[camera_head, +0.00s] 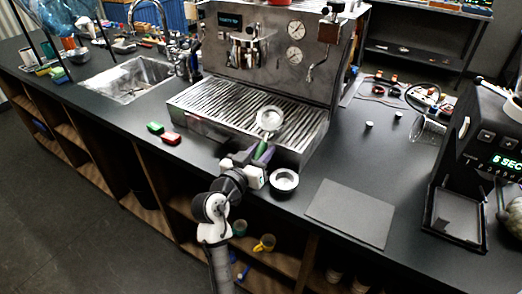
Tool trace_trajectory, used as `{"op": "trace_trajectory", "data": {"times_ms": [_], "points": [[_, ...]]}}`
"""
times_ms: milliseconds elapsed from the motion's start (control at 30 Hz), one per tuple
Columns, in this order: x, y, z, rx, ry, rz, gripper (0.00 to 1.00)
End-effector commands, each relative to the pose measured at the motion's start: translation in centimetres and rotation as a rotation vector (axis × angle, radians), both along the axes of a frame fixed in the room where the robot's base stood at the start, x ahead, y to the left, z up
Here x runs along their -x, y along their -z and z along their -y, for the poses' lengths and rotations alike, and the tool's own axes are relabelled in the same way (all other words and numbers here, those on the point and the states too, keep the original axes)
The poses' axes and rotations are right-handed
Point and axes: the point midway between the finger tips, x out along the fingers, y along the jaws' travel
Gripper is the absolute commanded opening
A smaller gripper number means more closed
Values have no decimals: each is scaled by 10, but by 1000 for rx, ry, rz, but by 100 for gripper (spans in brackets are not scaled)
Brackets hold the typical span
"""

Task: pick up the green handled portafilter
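The green handled portafilter (269,119) has a round metal basket over the front right part of the drip tray. I cannot tell whether it rests on the tray or is raised above it. Its green handle (262,149) points down toward the counter's front edge. My gripper (256,164) is at the lower end of this handle, with the handle running in between or just in front of its fingers. The fingers are small and partly hidden by my wrist, so I cannot tell whether they are closed on the handle.
The espresso machine (265,65) stands behind its slatted drip tray (215,112). A round black-rimmed piece (284,181) sits right of my gripper, beside a dark mat (350,212). A green block (155,128) and red block (170,139) lie left. A grinder (475,150) stands right.

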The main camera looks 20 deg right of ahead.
Motion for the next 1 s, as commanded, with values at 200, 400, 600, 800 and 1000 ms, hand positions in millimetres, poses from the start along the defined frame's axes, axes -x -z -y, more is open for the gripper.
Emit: {"op": "trace_trajectory", "data": {"times_ms": [200, 400, 600, 800, 1000], "points": [[0, 0, 0, 0, 0, 0, 2], [0, -1, 0, 2, 0, 1, 0], [0, -1, 0, 2, 0, 1, 0], [0, -10, 0, 1, 1, 4, 0], [0, -39, 0, 1, 0, 8, 0]]}}
